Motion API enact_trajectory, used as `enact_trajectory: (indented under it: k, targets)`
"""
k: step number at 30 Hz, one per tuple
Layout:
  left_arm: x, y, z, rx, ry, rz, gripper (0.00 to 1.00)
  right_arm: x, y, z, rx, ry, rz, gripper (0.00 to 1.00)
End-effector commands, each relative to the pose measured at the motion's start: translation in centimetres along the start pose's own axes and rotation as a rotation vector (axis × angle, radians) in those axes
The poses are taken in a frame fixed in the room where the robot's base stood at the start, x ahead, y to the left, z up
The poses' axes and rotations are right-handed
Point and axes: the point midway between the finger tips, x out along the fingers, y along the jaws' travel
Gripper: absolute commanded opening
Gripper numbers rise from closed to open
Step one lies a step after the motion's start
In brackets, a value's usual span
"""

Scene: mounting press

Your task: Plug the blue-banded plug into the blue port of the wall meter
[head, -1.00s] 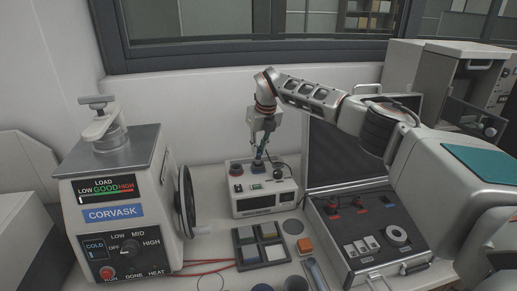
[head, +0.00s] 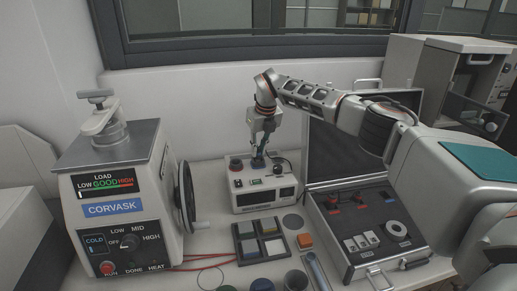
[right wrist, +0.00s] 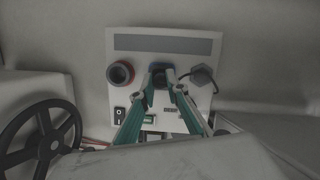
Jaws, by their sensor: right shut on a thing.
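The wall meter (head: 264,200) is a pale box with a dark display, standing on the bench against the back wall. In the right wrist view its panel (right wrist: 180,58) shows a red-ringed port (right wrist: 120,73) at left, the blue port (right wrist: 158,67) in the middle and a black cable plug (right wrist: 203,75) at right. My right gripper (right wrist: 161,84) is shut on the blue-banded plug, mostly hidden between the teal fingertips, right at the blue port. I cannot tell how deep the plug sits. In the head view the right gripper (head: 258,157) points down over the meter. My left gripper is out of view.
A mounting press (head: 120,215) with a handwheel (head: 187,198) stands at left. An open case (head: 345,245) with red connectors lies at right under my arm.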

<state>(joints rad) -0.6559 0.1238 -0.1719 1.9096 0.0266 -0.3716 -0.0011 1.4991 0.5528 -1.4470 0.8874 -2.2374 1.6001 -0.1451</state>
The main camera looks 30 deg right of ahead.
Motion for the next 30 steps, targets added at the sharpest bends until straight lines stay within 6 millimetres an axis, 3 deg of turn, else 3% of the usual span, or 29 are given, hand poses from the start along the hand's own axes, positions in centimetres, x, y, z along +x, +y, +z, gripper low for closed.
enact_trajectory:
  k: [17, 18, 20, 27, 28, 30]
  targets:
    - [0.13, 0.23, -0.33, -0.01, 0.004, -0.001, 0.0, 0.55, 0.01, -0.16, 0.0, 0.0, 0.0, 0.0]
    - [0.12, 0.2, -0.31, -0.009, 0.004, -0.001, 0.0, 0.55, 0.02, -0.15, 0.0, 0.0, 0.0, 0.19]
    - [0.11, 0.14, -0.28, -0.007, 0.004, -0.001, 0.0, 0.54, 0.02, -0.15, 0.0, 0.0, 0.0, 0.34]
    - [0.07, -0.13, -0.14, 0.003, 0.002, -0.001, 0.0, 0.54, 0.02, -0.14, 0.0, 0.0, 0.0, 0.34]
    - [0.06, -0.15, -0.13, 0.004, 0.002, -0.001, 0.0, 0.55, 0.01, -0.15, 0.0, 0.0, 0.0, 0.36]
    - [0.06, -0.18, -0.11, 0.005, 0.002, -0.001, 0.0, 0.55, 0.01, -0.15, 0.0, 0.0, 0.0, 0.53]
